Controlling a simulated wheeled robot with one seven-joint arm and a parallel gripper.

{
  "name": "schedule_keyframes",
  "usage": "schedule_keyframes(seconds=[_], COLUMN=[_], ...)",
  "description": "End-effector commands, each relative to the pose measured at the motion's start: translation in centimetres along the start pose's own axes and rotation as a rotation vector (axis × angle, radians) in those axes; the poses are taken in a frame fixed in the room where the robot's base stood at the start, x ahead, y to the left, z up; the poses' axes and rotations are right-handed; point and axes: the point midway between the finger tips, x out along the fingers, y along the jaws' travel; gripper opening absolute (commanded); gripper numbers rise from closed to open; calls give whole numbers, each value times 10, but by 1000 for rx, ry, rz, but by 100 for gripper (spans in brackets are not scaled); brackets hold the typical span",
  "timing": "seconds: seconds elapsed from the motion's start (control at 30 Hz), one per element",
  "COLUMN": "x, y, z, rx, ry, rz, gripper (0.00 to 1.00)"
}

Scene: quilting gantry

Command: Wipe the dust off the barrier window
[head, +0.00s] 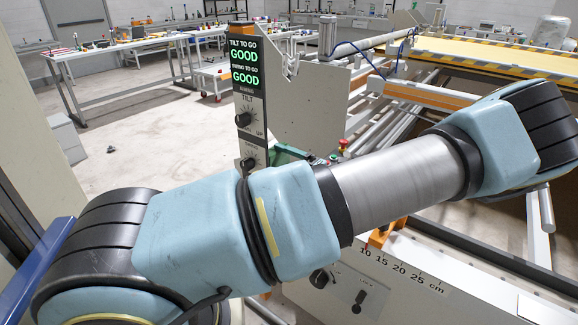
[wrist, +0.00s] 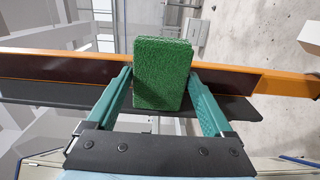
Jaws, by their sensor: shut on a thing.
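My gripper (wrist: 160,84) has teal fingers, shut on a green rough-faced block (wrist: 162,72), like a wiping pad, in the wrist view. Beyond the block an orange bar (wrist: 288,84) runs across the picture with a long dark brown inset strip (wrist: 228,80), which looks like the barrier window. The block covers the middle of the strip; I cannot tell whether it touches it. No dust can be made out on the strip.
A dark ledge (wrist: 60,96) lies along the bar. In the head view, a control post (head: 246,75) shows GOOD twice beside a grey panel (head: 312,105). The gantry frame with rollers and a yellow-edged bed (head: 480,58) fills the right. A white workbench (head: 125,46) stands back left, with open floor before it.

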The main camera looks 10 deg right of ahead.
Motion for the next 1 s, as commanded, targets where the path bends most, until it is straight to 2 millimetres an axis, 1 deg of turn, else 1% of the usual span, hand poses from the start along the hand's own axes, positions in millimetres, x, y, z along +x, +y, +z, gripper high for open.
schedule_keyframes(seconds=[0.63, 1.0], x=[1, 8], y=[0, 0], z=[0, 0], rx=[0, 0], ry=[0, 1], rz=[0, 0], gripper=[42, 42])
